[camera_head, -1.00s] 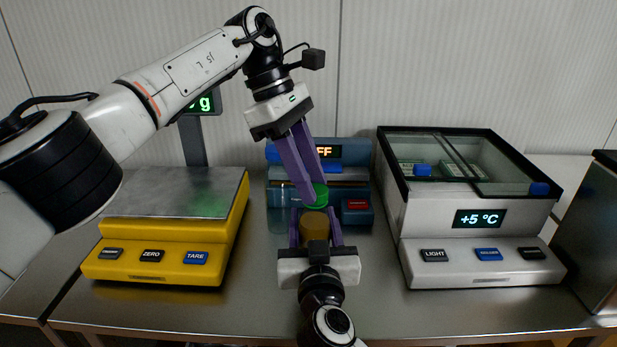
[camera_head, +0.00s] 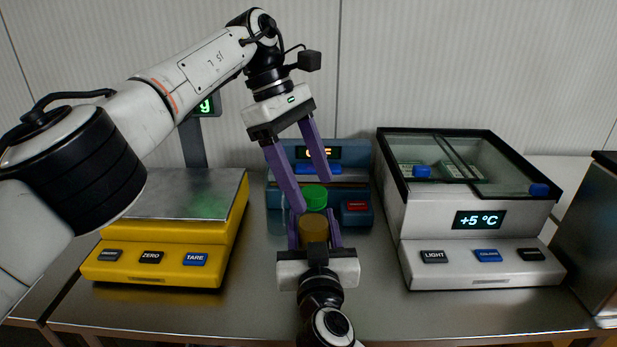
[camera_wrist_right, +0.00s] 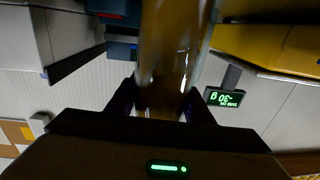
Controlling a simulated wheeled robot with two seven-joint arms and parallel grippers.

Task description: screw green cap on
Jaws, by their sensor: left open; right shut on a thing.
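The green cap (camera_head: 314,196) sits at the top of the amber jar (camera_head: 313,229) in the head view; whether it is fully seated I cannot tell. My right gripper (camera_head: 315,240) comes from the front and is shut on the jar's sides. The jar also fills the middle of the right wrist view (camera_wrist_right: 165,60), between the dark fingers. My left gripper (camera_head: 314,194) comes down from above. Its purple fingers are spread apart on either side of the cap, with a gap to it, and it is open.
A yellow scale (camera_head: 160,259) stands at left and a grey chilled case (camera_head: 480,262) with a glass top at right. A blue machine (camera_head: 355,190) with a lit display is behind the jar. The steel counter (camera_head: 230,310) is bare in front.

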